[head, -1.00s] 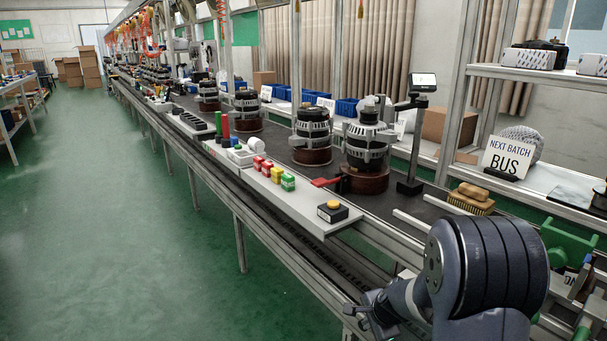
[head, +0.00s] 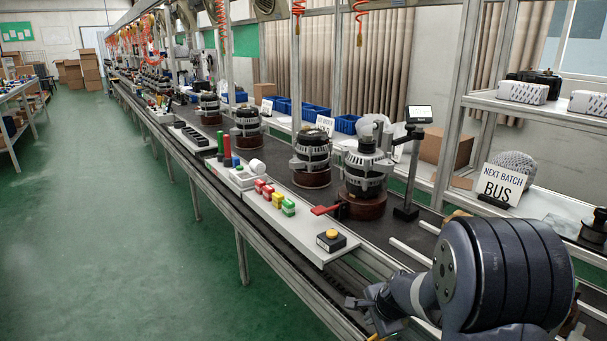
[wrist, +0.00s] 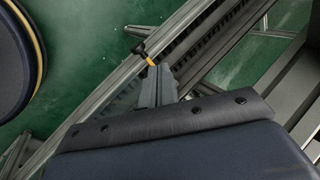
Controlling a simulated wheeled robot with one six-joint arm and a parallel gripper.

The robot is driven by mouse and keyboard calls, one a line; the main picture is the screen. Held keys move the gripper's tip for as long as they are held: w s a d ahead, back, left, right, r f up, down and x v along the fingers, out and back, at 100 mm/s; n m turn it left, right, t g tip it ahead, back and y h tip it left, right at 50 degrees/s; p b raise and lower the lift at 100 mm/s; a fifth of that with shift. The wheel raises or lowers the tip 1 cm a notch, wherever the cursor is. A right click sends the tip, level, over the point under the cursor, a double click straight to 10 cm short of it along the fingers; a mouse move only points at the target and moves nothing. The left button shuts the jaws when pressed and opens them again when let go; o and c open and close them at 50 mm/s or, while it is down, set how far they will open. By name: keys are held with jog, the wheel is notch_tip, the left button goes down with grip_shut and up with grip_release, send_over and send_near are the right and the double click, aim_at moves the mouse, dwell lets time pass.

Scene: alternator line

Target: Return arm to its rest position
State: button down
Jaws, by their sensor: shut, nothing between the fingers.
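My arm fills the lower right of the head view, with the dark upper joint large near the front edge of the line. My gripper (head: 362,303) is at the lower middle of the head view, beside the near edge of the conveyor line. It is shut and empty.
The conveyor line (head: 420,232) carries several alternators, the nearest (head: 365,170) on a brown base. A white panel (head: 290,228) with coloured blocks and a yellow-topped button box (head: 331,241) runs along its near edge. A "NEXT BATCH BUS" sign (head: 501,185) stands right. The green floor (head: 110,250) at left is clear.

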jog(key=p+v, duration=0.2)
jog(key=v, duration=0.7)
jog(key=shift+s, duration=0.1)
